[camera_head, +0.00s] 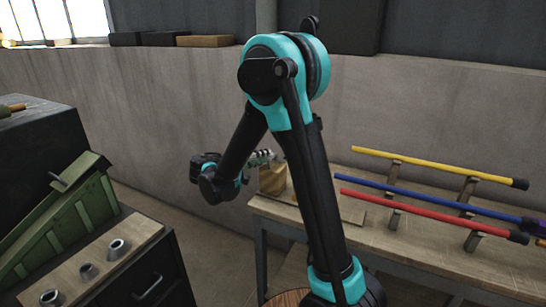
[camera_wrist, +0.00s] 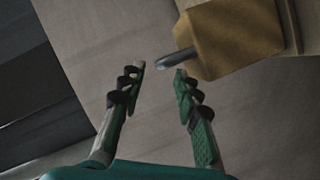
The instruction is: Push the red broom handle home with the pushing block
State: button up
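The red broom handle (camera_head: 430,214) lies on the rack on the bench, the nearest of three handles, with a black right end. A wooden block (camera_head: 272,180), which looks like the pushing block, stands at the bench's left end. My gripper (camera_head: 263,157) is beside it, partly hidden by my arm. In the wrist view, my gripper (camera_wrist: 159,72) is open, its two fingers apart. The tan block (camera_wrist: 235,40) is at upper right, with a grey rounded peg (camera_wrist: 176,60) pointing toward the gap between the fingertips. I cannot tell whether the peg is between them or beyond them.
Yellow (camera_head: 440,166) and blue (camera_head: 440,198) handles lie on the rack behind the red one. A green bin (camera_head: 65,225) and a wooden board with metal rings (camera_head: 90,262) are at left. A wall stands behind.

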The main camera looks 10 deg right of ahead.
aim_at(273, 156)
jog(key=shift+x, duration=2.8)
jog(key=shift+c, duration=0.2)
grip_shut()
